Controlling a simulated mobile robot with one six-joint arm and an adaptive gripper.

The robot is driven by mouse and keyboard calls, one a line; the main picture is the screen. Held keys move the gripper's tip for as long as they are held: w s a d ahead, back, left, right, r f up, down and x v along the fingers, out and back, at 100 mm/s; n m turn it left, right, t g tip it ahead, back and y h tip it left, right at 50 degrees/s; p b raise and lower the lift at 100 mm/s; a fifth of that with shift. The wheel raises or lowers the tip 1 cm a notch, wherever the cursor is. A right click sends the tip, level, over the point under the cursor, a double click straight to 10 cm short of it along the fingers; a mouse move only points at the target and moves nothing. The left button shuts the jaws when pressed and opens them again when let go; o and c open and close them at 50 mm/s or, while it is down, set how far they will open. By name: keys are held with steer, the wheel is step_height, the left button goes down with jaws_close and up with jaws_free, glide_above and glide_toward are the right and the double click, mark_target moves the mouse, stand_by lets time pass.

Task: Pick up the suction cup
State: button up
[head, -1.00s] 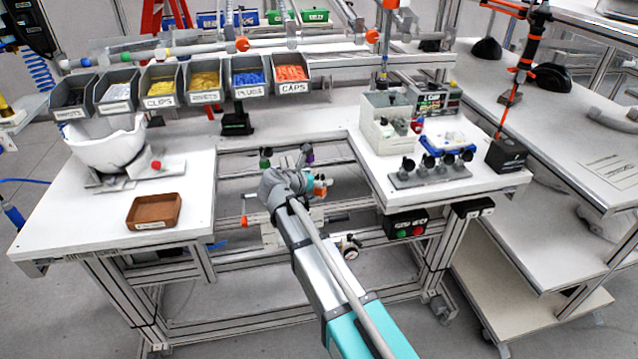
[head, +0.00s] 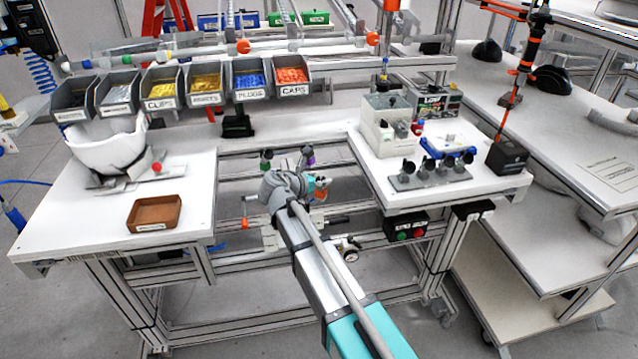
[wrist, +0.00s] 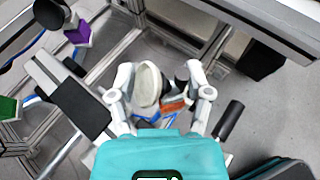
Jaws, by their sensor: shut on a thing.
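My gripper (wrist: 160,78) is in the lower middle of the wrist view, its two grey fingers closed around a small piece. That piece, which I take to be the suction cup (wrist: 147,84), shows a pale oval face and a reddish-brown part; a dark part beside it is unclear. In the head view my gripper (head: 319,187) is small and partly hidden by my wrist, over the gap between the two white worktops. There the held piece cannot be made out clearly.
Black cup-like parts stand on a grey rail (head: 432,177) on the right worktop, near a pale box (head: 385,130). A brown tray (head: 154,213) and white helmet shell (head: 107,150) are on the left worktop. In the wrist view, a purple block (wrist: 78,34) and frame bars lie close left.

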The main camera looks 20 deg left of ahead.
steer(key=shift+r, duration=0.2)
steer(key=shift+r+p, duration=0.8)
steer(key=shift+p, duration=0.2)
steer(key=s+a+r+p, duration=0.2)
steer(key=s+r+p, duration=0.9)
steer(key=s, duration=0.3)
steer(key=shift+a, duration=0.2)
